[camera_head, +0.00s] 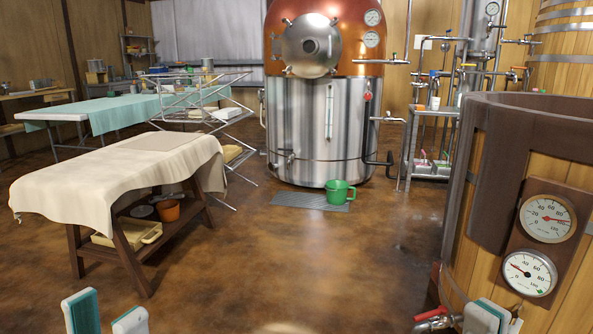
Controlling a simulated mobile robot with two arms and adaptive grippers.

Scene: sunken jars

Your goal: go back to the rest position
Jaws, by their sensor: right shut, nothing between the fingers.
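My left gripper (106,317) shows at the bottom left edge. Its two pale fingers with teal pads stand apart, with nothing visible between them. It is in front of the cloth-covered bench, over the brown floor. My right gripper (492,316) shows at the bottom right. Its fingers are close together and it is shut on nothing. In the picture it overlaps the lower part of the wooden vat (480,250), close to a red-handled tap (432,316); I cannot tell whether it touches either. Both arms are cut off by the lower edge.
A bench with a cream cloth (110,180) stands at left. A copper-topped steel still (320,125) stands at the back, with a green jug (340,191) on a grey mat (292,199) before it. The vat, with two gauges, fills the right. The middle floor (290,260) is clear.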

